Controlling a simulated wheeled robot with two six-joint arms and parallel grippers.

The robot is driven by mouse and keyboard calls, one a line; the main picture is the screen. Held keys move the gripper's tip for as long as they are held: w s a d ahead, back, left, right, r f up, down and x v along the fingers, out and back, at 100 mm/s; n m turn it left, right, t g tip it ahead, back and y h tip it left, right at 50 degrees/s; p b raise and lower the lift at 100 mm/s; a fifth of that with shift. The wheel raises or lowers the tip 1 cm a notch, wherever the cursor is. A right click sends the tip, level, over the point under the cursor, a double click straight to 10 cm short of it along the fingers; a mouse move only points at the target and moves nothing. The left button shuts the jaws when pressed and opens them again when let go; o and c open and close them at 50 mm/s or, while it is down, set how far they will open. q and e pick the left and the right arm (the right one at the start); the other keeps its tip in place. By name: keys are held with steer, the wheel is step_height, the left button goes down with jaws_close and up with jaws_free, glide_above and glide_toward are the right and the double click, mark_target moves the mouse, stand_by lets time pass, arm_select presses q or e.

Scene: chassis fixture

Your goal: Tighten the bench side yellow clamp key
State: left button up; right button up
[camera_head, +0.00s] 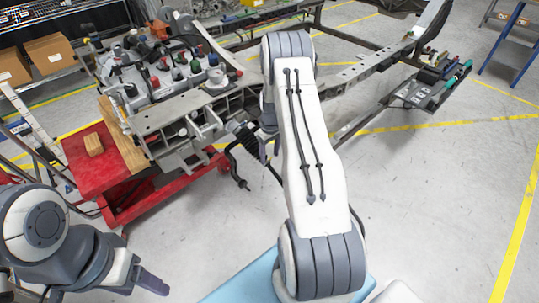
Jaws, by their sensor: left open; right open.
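The chassis fixture (178,118) is a grey metal frame with clamps and several coloured knobs, at the upper left in the head view. I cannot make out a yellow clamp key on it; it may be hidden or too small. My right arm comes up through the middle and covers part of the frame. My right gripper (262,143) is beside the fixture's right end, partly hidden by my arm, open, with nothing seen held. A dark bent handle (236,172) hangs just left of it. My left gripper (150,282) is low at the left, open, empty and away from the fixture.
A red cart (88,176) with a small wooden block (93,144) stands under the fixture's left side. A long metal chassis rail (365,70) runs to the upper right. A blue ladder (508,48) stands far right. The grey floor (430,190) at right is clear.

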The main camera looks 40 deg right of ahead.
steer(key=shift+f, duration=0.4)
